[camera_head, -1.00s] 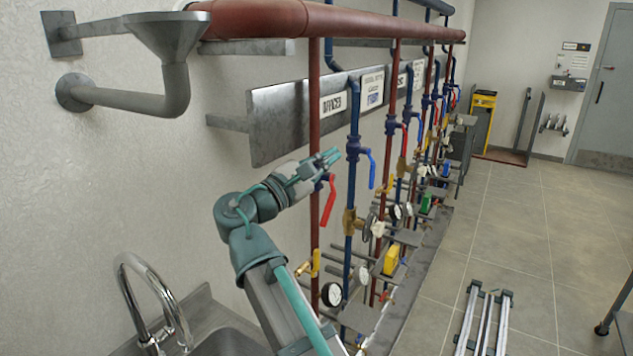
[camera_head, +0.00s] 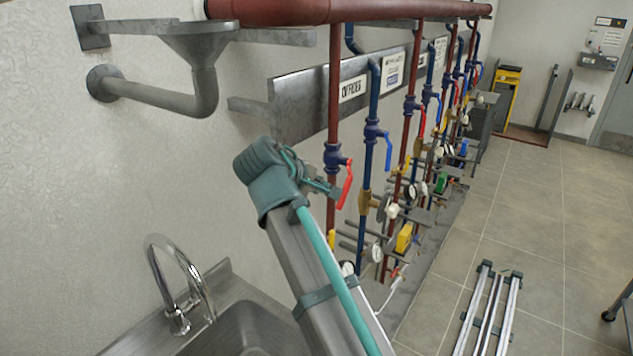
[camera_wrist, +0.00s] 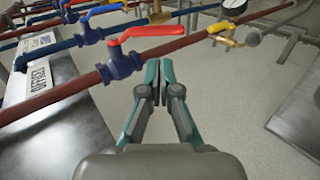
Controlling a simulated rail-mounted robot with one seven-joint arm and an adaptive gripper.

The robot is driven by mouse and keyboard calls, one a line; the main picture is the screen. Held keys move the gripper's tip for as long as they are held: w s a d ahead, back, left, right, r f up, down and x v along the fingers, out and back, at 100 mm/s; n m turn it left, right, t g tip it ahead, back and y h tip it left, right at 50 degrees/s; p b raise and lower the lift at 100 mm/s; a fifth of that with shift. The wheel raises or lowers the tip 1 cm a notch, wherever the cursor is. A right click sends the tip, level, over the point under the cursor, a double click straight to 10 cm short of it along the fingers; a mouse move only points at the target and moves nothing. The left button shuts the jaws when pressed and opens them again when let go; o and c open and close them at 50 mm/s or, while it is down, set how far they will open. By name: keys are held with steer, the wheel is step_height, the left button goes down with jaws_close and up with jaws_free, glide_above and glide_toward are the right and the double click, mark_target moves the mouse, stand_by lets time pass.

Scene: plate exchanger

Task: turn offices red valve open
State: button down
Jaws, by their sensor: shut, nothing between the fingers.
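The offices red valve has a red lever (camera_head: 345,186) hanging down from a blue valve body (camera_head: 337,158) on a dark red pipe. In the wrist view the red lever (camera_wrist: 147,31) lies roughly along the pipe, beside the blue body (camera_wrist: 120,64). The OFFICES label (camera_head: 352,88) is on the grey plate behind; it also shows in the wrist view (camera_wrist: 39,75). My gripper (camera_wrist: 162,88) is shut and empty, its fingertips just short of the pipe in that picture and apart from the lever. In the head view my gripper (camera_head: 325,187) is close to the lever, partly hidden by my arm.
A blue-levered valve (camera_head: 376,135) on a blue pipe stands just right. Gauges and a yellow-handled valve (camera_wrist: 226,30) are nearby on the pipes. A sink with a tap (camera_head: 178,285) is at lower left. The floor at right is open, with metal rails (camera_head: 487,312) lying on it.

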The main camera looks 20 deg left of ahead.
mark_target(343, 195)
steer(key=p+x, duration=0.2)
steer(key=x, duration=0.8)
steer(key=shift+f+p, duration=0.1)
steer(key=shift+p, duration=0.2)
steer(key=shift+d, duration=0.1)
